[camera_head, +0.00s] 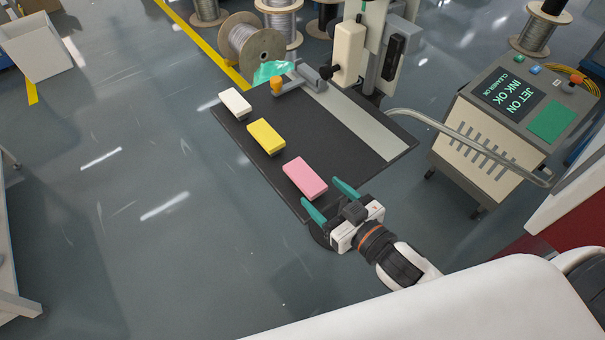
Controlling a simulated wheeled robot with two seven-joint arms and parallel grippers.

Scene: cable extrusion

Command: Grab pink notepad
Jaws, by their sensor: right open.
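The pink notepad (305,178) lies flat on the dark table (227,134), nearest to my arm of the three notepads. My right gripper (330,199) is open and empty, with its two teal fingers pointing at the pink notepad. My left gripper does not show.
A yellow notepad (266,137) and a white notepad (235,104) lie farther along the table. A printer cabinet (490,128) stands at right with a grey hose (452,130).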

